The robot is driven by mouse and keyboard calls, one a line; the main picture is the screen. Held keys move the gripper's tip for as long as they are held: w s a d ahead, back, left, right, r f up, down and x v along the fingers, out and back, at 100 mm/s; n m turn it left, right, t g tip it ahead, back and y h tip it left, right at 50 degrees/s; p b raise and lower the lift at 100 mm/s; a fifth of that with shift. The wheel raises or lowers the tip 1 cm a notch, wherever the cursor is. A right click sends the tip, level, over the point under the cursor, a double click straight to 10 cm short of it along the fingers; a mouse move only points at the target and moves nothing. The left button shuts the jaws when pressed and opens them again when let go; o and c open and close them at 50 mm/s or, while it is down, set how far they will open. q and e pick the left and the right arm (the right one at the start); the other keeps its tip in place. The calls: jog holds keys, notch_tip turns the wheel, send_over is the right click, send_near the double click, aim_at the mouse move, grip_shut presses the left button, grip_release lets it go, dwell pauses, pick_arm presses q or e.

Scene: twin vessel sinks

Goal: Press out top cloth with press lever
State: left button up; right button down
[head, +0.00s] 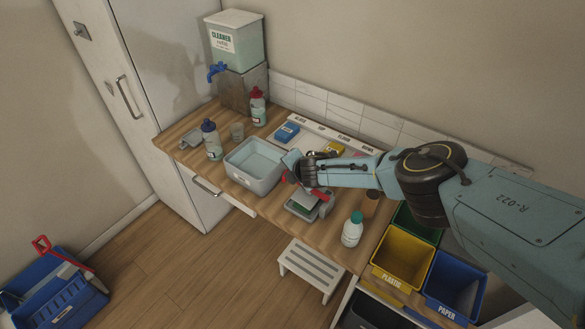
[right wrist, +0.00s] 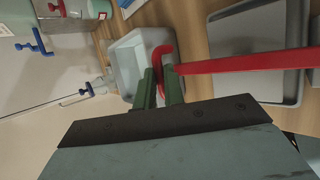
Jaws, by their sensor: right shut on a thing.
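The press (head: 326,208) is a grey tray-like unit on the wooden counter, just right of the wash basin. Its red lever (right wrist: 235,64) runs across the right wrist view over the press's grey tray (right wrist: 254,95). In the head view, a small green and pale patch, perhaps the cloth, shows inside the press; my gripper and the lever partly hide it. My right gripper (right wrist: 160,84) is shut on the lever's red end, with its green fingers at the curved tip. It also shows in the head view (head: 291,178). My left gripper is not in view.
A grey basin (head: 237,171) stands left of the press. A white bottle with a green cap (head: 352,233) stands to its right, near the front edge. Bottles and a cleaner dispenser (head: 237,45) are at the back left. Yellow (head: 403,259) and blue bins are at right.

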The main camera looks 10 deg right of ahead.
jog(key=shift+w+a+r, duration=0.35)
jog(key=shift+a+r, duration=0.3)
jog(key=shift+r, duration=0.1)
jog(key=c, duration=1.9)
grip_release()
jog(key=o, duration=0.4)
jog(key=shift+w+a+f, duration=0.1)
jog(key=shift+a, duration=0.05)
jog(key=d+p+v, duration=0.1)
jog(key=p+v, duration=0.1)
jog(key=v, duration=1.1)
jog(key=shift+s, duration=0.2)
